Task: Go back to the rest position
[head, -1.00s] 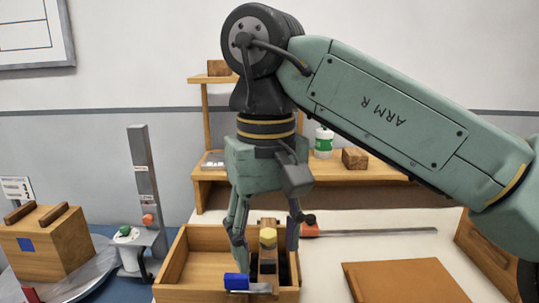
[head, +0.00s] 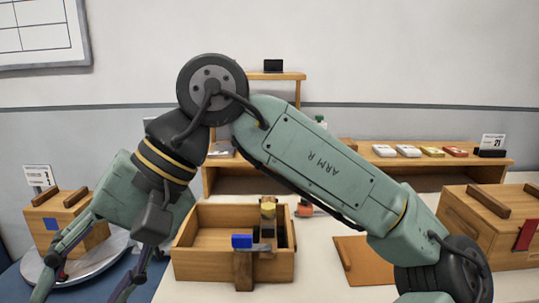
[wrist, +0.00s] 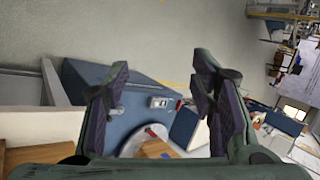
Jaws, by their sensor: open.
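My gripper (head: 82,290) hangs tilted at the lower left of the head view, to the left of the open wooden box and apart from it. Its two fingers are spread with nothing between them. In the wrist view the fingers (wrist: 163,85) also stand wide apart, with floor and a blue surface beyond. My arm reaches across the head view, bent at a high dark joint. The open wooden box (head: 215,265) stands on the pale table. A blue block (head: 242,241) and a yellow-topped piece (head: 268,207) sit at its divider.
A lidded wooden box with a blue square (head: 44,222) stands on a round plate behind my gripper. A brown mat (head: 352,262) lies right of the open box. A larger wooden box with a red tag (head: 485,240) is farther right. A shelf (head: 350,182) runs along the back.

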